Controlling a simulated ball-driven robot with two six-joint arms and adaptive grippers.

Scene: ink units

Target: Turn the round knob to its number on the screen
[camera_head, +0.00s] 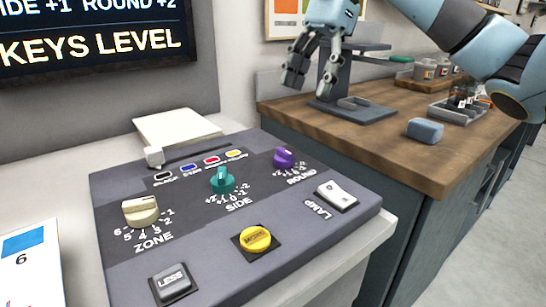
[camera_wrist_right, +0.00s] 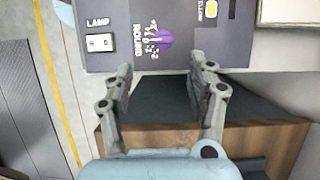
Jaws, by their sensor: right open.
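The purple ROUND knob (camera_head: 284,158) sits at the back right of the dark control panel (camera_head: 215,262); its pointer setting is too small to read. The screen (camera_head: 95,35) shows "ROUND +2", "KEYS LEVEL" and a partly cut "SIDE +1". My right gripper (camera_head: 308,82) is open and empty, high above the wooden counter, behind and apart from the knob. In the right wrist view the knob (camera_wrist_right: 163,39) shows just beyond and between the open fingertips (camera_wrist_right: 161,68). My left gripper is not in view.
The teal SIDE knob (camera_head: 222,181), cream ZONE knob (camera_head: 141,211), yellow button (camera_head: 255,239), LESS key (camera_head: 173,283) and LAMP switch (camera_head: 337,196) share the panel. A slider handle (camera_head: 154,156) stands at its back left. The counter (camera_head: 400,150) holds a grey stand (camera_head: 350,105) and blue block (camera_head: 425,130).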

